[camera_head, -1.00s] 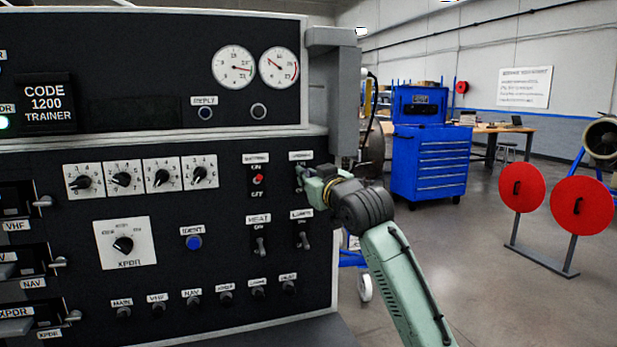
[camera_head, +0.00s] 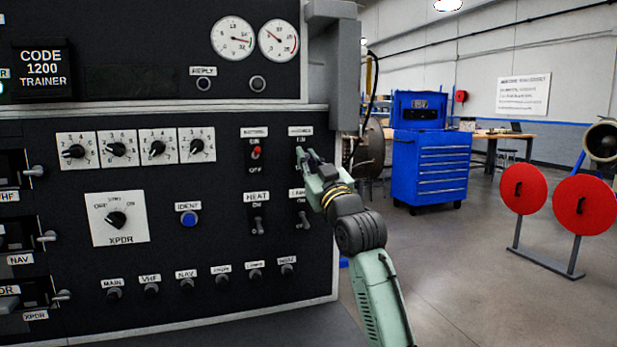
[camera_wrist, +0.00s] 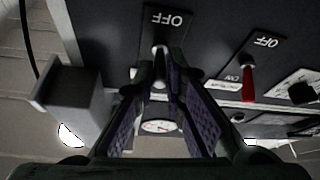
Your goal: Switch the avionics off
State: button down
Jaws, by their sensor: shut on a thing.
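The avionics switch (camera_wrist: 160,53) is a silver toggle on a black plate marked OFF, seen upside down in the wrist view. In the head view its plate (camera_head: 300,131) is at the panel's upper right, and my gripper hides most of the toggle. My gripper (camera_head: 304,158) reaches it from the lower right. In the wrist view, the gripper (camera_wrist: 162,75) has its two fingers closed around the toggle. I cannot tell clearly which way the toggle leans.
The red-tipped battery switch (camera_head: 256,152) sits just left of my gripper; it also shows in the wrist view (camera_wrist: 248,80). Heat switch (camera_head: 258,225) and another toggle (camera_head: 302,219) are below. A grey post (camera_head: 334,70) juts out above right.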

jog(key=t+y+b, duration=0.1)
jog(key=b, duration=0.2)
jog(key=f+t+y+b, duration=0.1)
jog(key=b, duration=0.2)
jog(key=f+n+t+b, duration=0.1)
jog(key=t+b, duration=0.1)
jog(key=b, duration=0.1)
jog(key=shift+w+a+f+y+b, duration=0.1)
jog(key=shift+w+f+y+b, duration=0.2)
jog(key=shift+y, duration=0.1)
jog(key=shift+r, duration=0.2)
jog(key=c, duration=1.7)
grip_release()
jog(key=shift+o, duration=0.2)
